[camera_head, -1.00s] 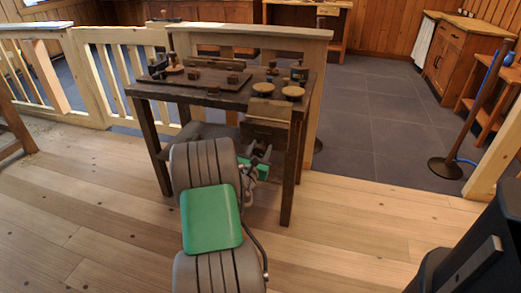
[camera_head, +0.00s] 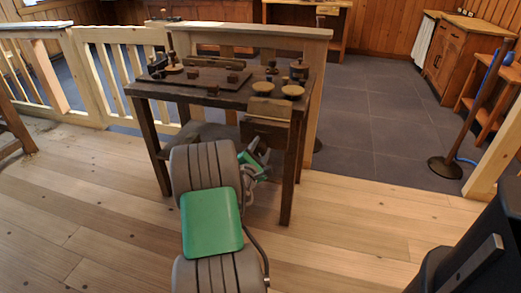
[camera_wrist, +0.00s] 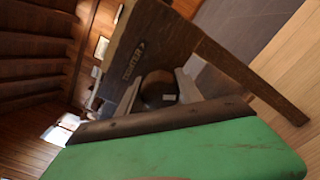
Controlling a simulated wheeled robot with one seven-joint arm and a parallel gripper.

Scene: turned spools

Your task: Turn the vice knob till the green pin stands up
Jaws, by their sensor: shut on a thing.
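The vice is a dark wooden block with a pale top (camera_head: 270,107) at the front right corner of the workbench. In the wrist view its wooden face (camera_wrist: 155,45), with a small label, appears strongly tilted. A dark round knob (camera_wrist: 158,88) shows below that face, between the grey fingers of my gripper (camera_wrist: 160,93). The gripper is shut on the knob. In the head view my gripper (camera_head: 258,158) is below the front of the vice, partly hidden by my own arm. I cannot make out the green pin in either view.
The dark workbench (camera_head: 215,97) carries turned spools, small blocks and round pale discs (camera_head: 292,91). Its front right leg (camera_head: 290,185) stands close to my gripper. A pale wooden railing (camera_head: 215,35) runs behind. The plank floor in front is mostly clear.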

